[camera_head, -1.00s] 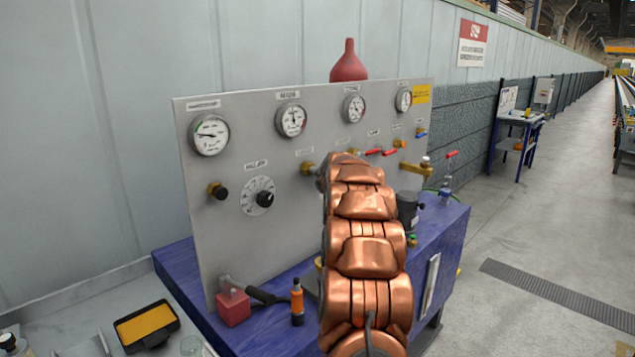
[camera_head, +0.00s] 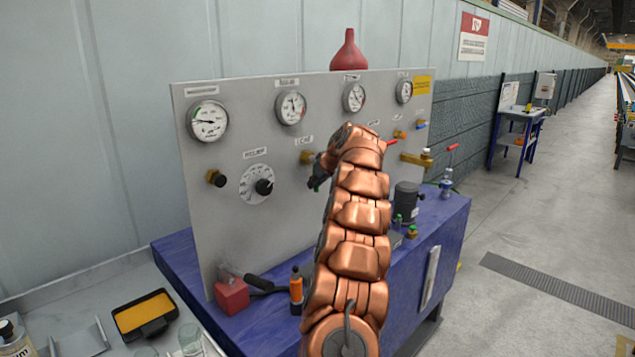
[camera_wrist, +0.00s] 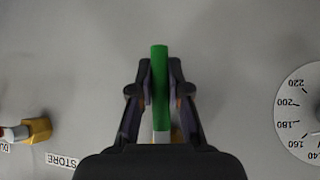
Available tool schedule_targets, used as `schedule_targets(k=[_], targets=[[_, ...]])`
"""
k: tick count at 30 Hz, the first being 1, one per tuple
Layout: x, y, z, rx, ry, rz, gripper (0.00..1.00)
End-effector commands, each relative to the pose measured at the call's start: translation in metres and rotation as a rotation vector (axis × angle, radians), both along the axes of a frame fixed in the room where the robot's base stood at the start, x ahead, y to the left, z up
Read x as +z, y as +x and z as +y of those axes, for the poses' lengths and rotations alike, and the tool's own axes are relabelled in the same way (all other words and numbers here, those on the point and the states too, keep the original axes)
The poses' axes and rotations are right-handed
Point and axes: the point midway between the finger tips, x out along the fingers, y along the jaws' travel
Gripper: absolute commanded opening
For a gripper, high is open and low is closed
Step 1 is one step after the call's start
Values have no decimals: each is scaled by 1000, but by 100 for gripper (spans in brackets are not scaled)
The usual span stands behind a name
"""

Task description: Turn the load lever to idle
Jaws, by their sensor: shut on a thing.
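A green lever handle (camera_wrist: 160,72) stands between the two fingers of my gripper (camera_wrist: 160,92) in the wrist view, with its tip beyond the fingers. A pale and yellowish part of the lever shows just behind the jaws. In the head view my gripper (camera_head: 317,178) is at the panel face, below a brass valve (camera_head: 307,157) with a label above it, and right of the round dial. My gripper is shut on the green handle. My own arm hides part of the panel; the lever's exact angle is hard to judge there.
The grey panel (camera_head: 230,130) carries several gauges along its top and a dial (camera_head: 257,184). A red lever (camera_head: 389,143) is right of my arm. The blue bench (camera_head: 195,262) holds a red block (camera_head: 231,295), an orange-and-black bottle (camera_head: 296,285) and a dark cylinder (camera_head: 407,198).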

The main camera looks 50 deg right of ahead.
Motion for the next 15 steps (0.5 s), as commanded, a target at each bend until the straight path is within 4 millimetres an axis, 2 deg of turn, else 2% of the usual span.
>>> schedule_targets(k=[15], targets=[[0,1,3,-1,42,-1,0]])
